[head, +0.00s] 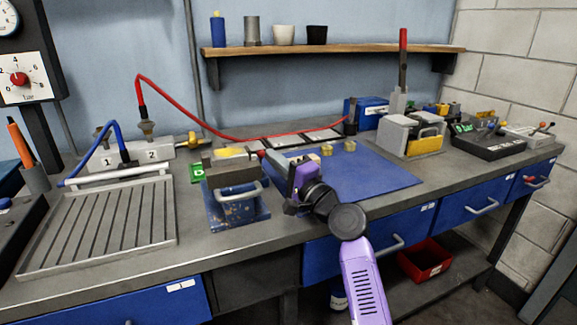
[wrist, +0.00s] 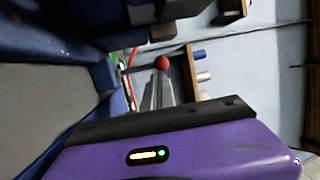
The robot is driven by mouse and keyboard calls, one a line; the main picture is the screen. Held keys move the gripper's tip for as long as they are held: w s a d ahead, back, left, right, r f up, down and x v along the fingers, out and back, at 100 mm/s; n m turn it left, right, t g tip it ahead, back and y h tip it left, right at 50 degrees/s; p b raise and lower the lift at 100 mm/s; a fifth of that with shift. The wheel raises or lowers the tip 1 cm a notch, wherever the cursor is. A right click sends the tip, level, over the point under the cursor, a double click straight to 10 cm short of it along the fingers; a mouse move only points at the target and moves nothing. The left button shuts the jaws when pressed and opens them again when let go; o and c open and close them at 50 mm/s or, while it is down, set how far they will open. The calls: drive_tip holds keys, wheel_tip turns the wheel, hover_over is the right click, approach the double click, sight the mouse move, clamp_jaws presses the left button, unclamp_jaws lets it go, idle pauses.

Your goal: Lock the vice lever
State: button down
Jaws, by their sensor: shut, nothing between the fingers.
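The vice (head: 238,208) stands on the bench left of centre in the head view, with a worn blue base, grey jaws and a pale looped handle on its front. A yellow piece (head: 231,152) lies at the top of its jaws. The lever's red ball knob (head: 262,154) shows at the vice's upper right; in the wrist view a red ball (wrist: 162,62) tops a grey bar. My gripper (head: 276,162) is shut and empty, just right of the vice and close to the knob. I cannot tell whether it touches the lever; the fingertips are partly hidden.
A blue mat (head: 370,180) lies right of my gripper, with small brass parts at its back. A slatted tray (head: 100,225) and a valve block (head: 130,158) with blue and red hoses stand left. A grey machine (head: 398,135) stands behind the mat's right side.

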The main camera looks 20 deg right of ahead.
drive_tip(key=v, duration=0.4)
drive_tip(key=r+v, duration=0.1)
drive_tip(key=v, duration=0.3)
drive_tip(key=r+p+v, duration=0.1)
drive_tip(key=v, duration=0.3)
drive_tip(key=shift+s+d+r, duration=0.15)
drive_tip(key=shift+s+r, duration=0.05)
drive_tip(key=shift+s, duration=0.2)
drive_tip(key=shift+d+r, duration=0.1)
